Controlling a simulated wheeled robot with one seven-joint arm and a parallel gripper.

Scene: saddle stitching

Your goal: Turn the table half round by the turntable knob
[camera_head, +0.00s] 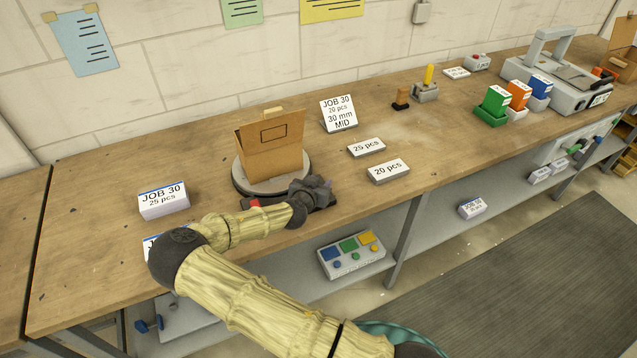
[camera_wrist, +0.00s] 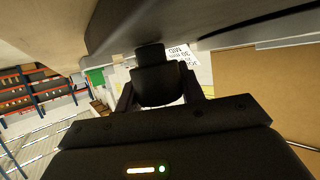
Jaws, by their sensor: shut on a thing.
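My gripper (camera_head: 322,192) is at the turntable's front right edge, low over the bench. In the wrist view the fingers of my gripper (camera_wrist: 160,94) are shut around the black turntable knob (camera_wrist: 152,58). The knob is largely hidden by my gripper in the head view.
A JOB 30 paper stack (camera_head: 163,201) lies left of the turntable. A JOB 30 sign (camera_head: 338,113) stands behind it. Cards marked 25 pcs (camera_head: 366,148) and 20 pcs (camera_head: 389,171) lie to the right. A small red piece (camera_head: 254,203) sits at the turntable's front.

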